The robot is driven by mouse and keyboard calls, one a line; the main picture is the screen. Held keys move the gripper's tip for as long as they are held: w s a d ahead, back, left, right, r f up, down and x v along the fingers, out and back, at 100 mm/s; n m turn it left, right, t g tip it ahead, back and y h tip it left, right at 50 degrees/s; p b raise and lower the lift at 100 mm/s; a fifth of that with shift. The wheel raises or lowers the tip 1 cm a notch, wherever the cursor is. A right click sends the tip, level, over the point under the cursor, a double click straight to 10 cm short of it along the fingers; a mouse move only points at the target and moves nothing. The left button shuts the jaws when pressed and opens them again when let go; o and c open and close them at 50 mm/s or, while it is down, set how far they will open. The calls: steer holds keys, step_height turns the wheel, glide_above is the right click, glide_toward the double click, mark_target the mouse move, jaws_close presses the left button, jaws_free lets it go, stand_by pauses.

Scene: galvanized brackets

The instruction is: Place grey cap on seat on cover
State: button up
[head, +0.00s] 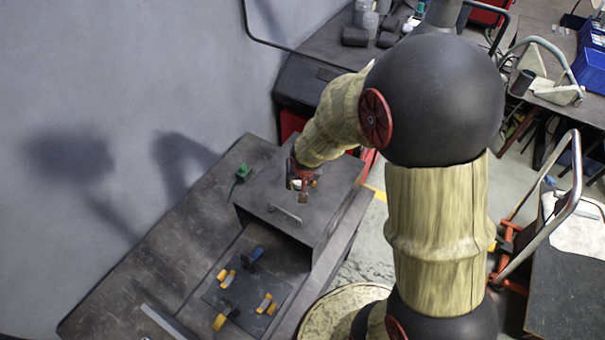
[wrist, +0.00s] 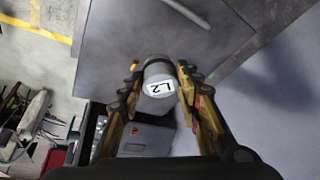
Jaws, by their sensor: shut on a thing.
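A grey cylindrical cap (wrist: 158,72) with a white label reading "L2" sits between the two fingers of my gripper (wrist: 160,78) in the wrist view. My gripper is shut on it. In the head view my gripper (head: 300,184) is over the dark grey cover (head: 258,198), behind its bar handle (head: 285,215). The cover also fills the upper middle of the wrist view (wrist: 115,40), with its handle (wrist: 188,12) near the top edge. I cannot make out the seat; the cap and fingers hide part of the cover. I cannot tell the gap between cap and cover.
The cover stands on a dark bench (head: 175,245) against a grey wall. A small green block (head: 243,171) lies behind the cover. In front is a dark plate (head: 221,293) with several yellow-and-dark clamp-like pieces. A metal strip (head: 168,322) lies at the front left.

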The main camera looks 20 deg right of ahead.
steer(key=w+d+f, duration=0.2)
steer(key=w, duration=0.1)
steer(key=w+d+f+p, duration=0.1)
steer(key=w+d+f, duration=0.1)
steer(key=f, duration=0.1)
steer(key=w+d+f+p, duration=0.1)
steer(key=w+d+f, duration=0.1)
steer(key=w+f, duration=0.1)
steer(key=shift+w+d, duration=0.2)
steer(key=shift+w, duration=0.15)
steer(key=x, duration=0.2)
steer(key=shift+s+d+f, duration=0.1)
steer(key=shift+s+f, duration=0.05)
steer(key=shift+f, duration=0.3)
steer(key=shift+f+b, duration=0.4)
steer(key=shift+f, duration=0.15)
steer(key=shift+f, duration=0.2)
steer(key=o, duration=1.1)
steer(key=shift+o, duration=0.6)
steer(key=shift+r, duration=0.15)
